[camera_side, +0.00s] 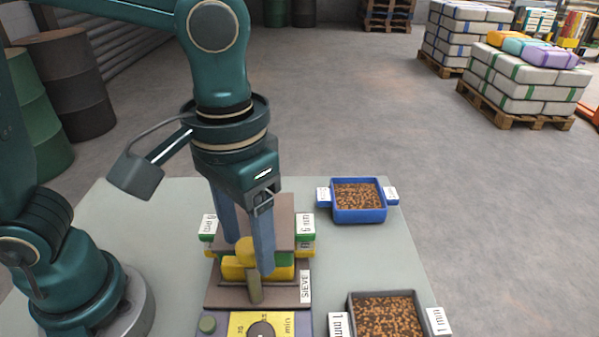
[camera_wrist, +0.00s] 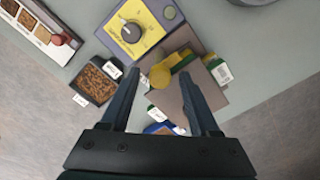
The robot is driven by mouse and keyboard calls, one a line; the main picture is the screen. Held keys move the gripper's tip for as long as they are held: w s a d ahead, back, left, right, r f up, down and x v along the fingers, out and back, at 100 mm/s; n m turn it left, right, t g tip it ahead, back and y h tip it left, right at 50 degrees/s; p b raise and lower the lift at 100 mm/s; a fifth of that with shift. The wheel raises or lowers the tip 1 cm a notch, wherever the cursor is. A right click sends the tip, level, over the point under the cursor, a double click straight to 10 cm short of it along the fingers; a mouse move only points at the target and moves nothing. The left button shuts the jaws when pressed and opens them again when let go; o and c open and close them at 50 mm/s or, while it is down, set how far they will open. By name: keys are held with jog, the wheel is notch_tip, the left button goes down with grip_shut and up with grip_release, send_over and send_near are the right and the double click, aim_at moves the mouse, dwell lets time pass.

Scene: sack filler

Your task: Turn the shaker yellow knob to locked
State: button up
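The yellow knob (camera_side: 245,250) sits at the front of the sieve shaker's stack; it is round in the wrist view (camera_wrist: 160,76). My gripper (camera_side: 250,256) points down over the shaker with its two blue fingers spread. In the wrist view my gripper (camera_wrist: 158,76) has one fingertip on each side of the knob, with gaps that look clear. The shaker's brown base (camera_side: 225,297) carries a "SIEVE" label. Green and yellow sieve layers lie under a brown top plate (camera_side: 283,208). My fingers hide part of the stack, and I cannot read the knob's lock position.
A control box with a yellow dial face (camera_side: 240,324) and green button (camera_side: 207,324) stands in front of the shaker. A blue tray of pellets (camera_side: 360,215) is at the right, with a grey tray (camera_side: 352,310) nearer. The table's right side between them is clear.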

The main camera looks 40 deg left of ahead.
grip_shut()
jog(key=shift+m, duration=0.4)
jog(key=m, duration=0.3)
jog(key=shift+m, duration=0.4)
jog(key=m, duration=1.3)
jog(key=shift+m, duration=0.3)
jog(key=shift+o, duration=0.9)
grip_release()
